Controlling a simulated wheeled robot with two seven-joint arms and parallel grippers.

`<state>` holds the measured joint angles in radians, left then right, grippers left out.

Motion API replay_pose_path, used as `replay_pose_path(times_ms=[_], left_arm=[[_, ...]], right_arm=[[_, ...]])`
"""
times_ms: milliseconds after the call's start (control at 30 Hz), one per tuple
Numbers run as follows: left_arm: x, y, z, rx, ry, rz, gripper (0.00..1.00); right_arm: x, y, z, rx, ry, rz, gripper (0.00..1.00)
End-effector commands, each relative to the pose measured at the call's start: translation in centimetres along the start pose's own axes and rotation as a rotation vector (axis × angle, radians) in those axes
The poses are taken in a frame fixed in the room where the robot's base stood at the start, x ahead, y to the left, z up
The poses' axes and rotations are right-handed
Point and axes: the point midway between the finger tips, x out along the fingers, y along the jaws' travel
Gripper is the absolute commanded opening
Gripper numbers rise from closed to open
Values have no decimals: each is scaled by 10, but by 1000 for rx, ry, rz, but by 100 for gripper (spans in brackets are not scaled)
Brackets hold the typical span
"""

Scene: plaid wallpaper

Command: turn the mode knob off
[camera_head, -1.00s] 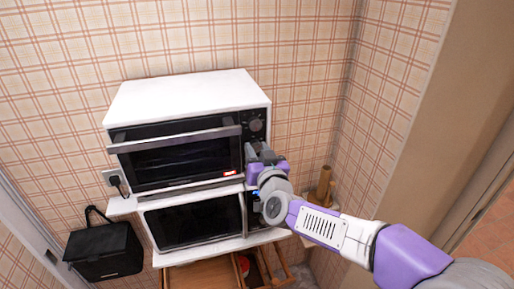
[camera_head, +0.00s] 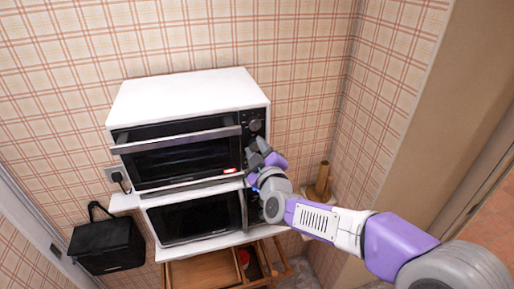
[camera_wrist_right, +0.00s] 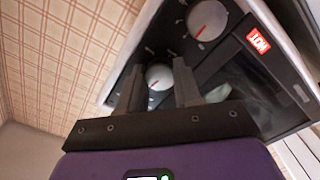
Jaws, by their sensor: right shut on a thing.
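The oven (camera_head: 185,152) is the upper white and black appliance. Its control panel carries a grey upper knob (camera_head: 255,125), and the wrist view shows two pale knobs with red marks. My right gripper (camera_head: 259,150) is at the panel below the upper knob in the head view. In the right wrist view, its fingers (camera_wrist_right: 160,82) stand on both sides of one knob (camera_wrist_right: 158,76) and are shut on it. The other knob (camera_wrist_right: 207,20) is free beside them. I cannot tell which knob is the mode knob. My left gripper is not in view.
A red lit display (camera_wrist_right: 258,40) reads HOT. A microwave (camera_head: 197,218) stands below the oven, over an open wooden drawer (camera_head: 205,270). A black bag (camera_head: 105,245) is at the left, a wooden holder (camera_head: 322,180) at the right. The wall is close behind.

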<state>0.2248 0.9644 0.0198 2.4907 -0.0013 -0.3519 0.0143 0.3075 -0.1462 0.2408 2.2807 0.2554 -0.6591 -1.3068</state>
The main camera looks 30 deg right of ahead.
Motion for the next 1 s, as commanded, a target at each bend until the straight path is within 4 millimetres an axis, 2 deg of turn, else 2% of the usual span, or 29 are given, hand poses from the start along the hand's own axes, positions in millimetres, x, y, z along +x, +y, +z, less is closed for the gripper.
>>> replay_pose_path(times_ms=[400,967,1000], left_arm=[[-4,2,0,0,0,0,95],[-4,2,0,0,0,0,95],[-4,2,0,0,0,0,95]], right_arm=[[0,1,-1,-187,2,2,3],[0,1,-1,-214,2,2,3],[0,1,-1,-214,2,2,39]])
